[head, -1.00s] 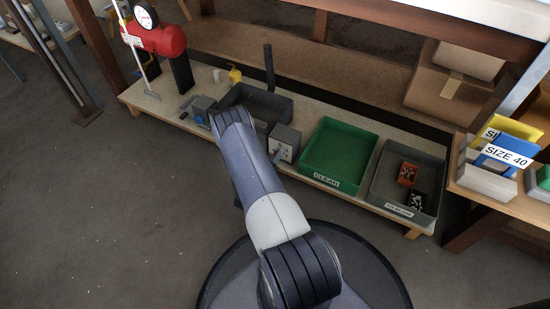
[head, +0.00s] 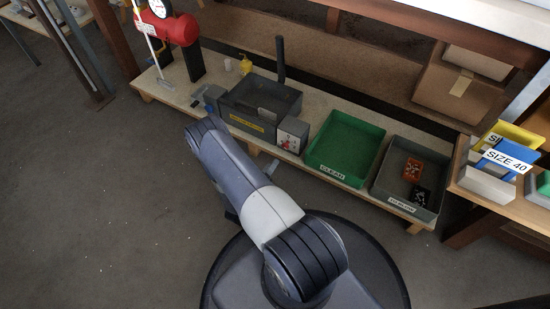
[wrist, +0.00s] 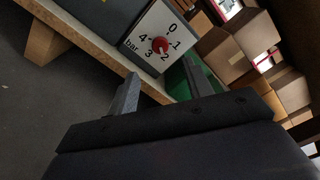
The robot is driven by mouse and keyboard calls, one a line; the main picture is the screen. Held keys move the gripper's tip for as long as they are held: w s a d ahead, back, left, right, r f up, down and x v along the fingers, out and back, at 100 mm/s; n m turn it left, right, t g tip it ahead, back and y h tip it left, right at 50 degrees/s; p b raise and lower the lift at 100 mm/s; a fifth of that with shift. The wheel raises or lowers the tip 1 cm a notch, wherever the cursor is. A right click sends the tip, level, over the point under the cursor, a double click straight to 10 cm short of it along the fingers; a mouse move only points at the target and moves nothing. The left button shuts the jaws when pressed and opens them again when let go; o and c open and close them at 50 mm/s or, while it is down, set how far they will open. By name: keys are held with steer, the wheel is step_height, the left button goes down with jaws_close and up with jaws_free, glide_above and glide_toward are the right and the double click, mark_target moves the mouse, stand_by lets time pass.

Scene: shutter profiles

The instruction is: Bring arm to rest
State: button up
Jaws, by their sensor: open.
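My gripper (wrist: 160,86) shows in the wrist view with its two fingers apart and nothing between them. Beyond the fingers is a grey box with a white dial plate (wrist: 157,38) marked 0 to 4 bar and a red knob. In the head view, my arm reaches from the base toward the front edge of the low bench (head: 318,104). The arm hides most of my gripper there. The same dial box (head: 291,134) stands on the bench beyond the arm.
A dark grey bin (head: 262,100), a green tray labelled CLEAN (head: 346,145) and a grey tray (head: 388,183) holding an orange and a black part stand on the bench. A red gauge-topped tank (head: 181,30) is at the back left. Open floor (head: 90,200) lies left.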

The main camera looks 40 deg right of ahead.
mark_target(284, 147)
steer(key=shift+s+a, duration=0.15)
steer(key=shift+a, duration=0.25)
steer(key=b+x, duration=0.3)
steer(key=x, duration=0.8)
steer(key=shift+b, duration=0.3)
steer(key=shift+s, duration=0.1)
